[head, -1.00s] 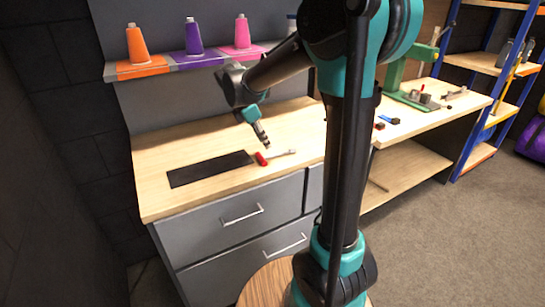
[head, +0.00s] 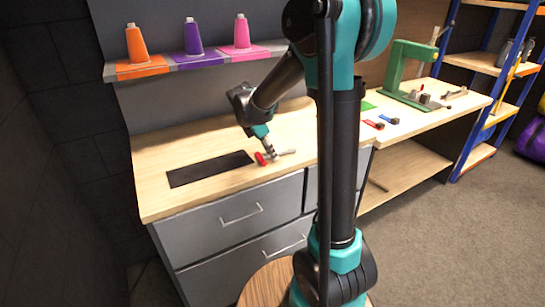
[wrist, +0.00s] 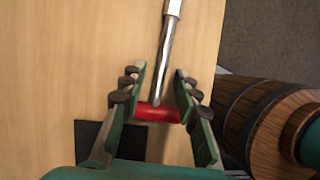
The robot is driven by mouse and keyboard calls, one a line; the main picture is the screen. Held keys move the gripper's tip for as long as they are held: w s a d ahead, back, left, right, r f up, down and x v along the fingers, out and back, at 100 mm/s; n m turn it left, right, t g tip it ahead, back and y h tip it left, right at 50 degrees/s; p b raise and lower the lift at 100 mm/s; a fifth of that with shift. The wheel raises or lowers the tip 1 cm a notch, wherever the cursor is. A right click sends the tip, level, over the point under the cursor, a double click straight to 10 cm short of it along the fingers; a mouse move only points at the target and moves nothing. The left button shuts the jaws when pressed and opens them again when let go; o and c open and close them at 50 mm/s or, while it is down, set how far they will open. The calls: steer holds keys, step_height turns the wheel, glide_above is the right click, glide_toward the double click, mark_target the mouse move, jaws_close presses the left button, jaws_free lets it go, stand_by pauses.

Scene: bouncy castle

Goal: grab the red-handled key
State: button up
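The red-handled key lies on the light wooden worktop (head: 225,130), just right of a black mat (head: 210,168). In the head view its red handle (head: 261,159) shows with a pale metal shaft pointing right. In the wrist view the red handle (wrist: 158,113) lies crosswise between the fingers and the silver shaft (wrist: 167,40) runs up the picture. My gripper (head: 270,154) is down at the key. In the wrist view my gripper (wrist: 159,72) is open, one finger on each side of the handle, with small gaps showing.
Grey drawers (head: 240,215) are under the worktop. A shelf (head: 190,62) with orange, purple and pink cones is above it. To the right, a second bench holds a green press (head: 400,75) and small red and blue items (head: 375,124). The worktop left of the mat is clear.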

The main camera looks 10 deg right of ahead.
jaws_close()
steer(key=shift+r, duration=0.1)
